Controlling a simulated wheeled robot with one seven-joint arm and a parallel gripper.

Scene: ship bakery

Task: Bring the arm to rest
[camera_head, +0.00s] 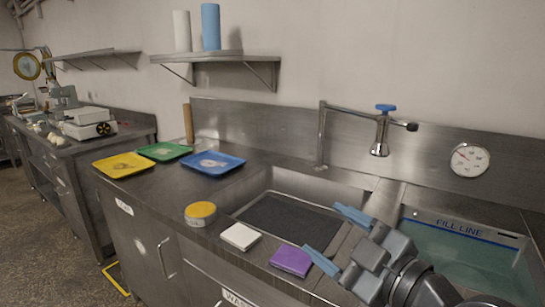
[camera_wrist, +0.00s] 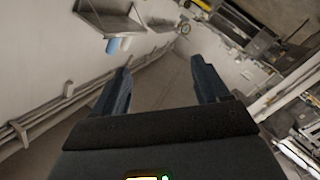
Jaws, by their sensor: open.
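My gripper (camera_head: 337,238) is in the right half of the head view, with my arm reaching in from the lower right corner. Its two blue fingers are spread wide apart, with nothing between them. It is in front of the sink, near the purple block at the counter's front edge. In the wrist view, my gripper (camera_wrist: 160,90) shows both fingers apart with empty air between them. The wrist view looks along the room, tilted, toward a wall and far counters.
A steel counter holds a yellow tray (camera_head: 122,165), green tray (camera_head: 165,151), blue tray (camera_head: 213,163), yellow-topped round tin (camera_head: 200,213), white block (camera_head: 240,236) and purple block (camera_head: 291,260). A sink (camera_head: 290,220), tall faucet (camera_head: 322,135) and water-filled basin (camera_head: 465,255) lie behind and right.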

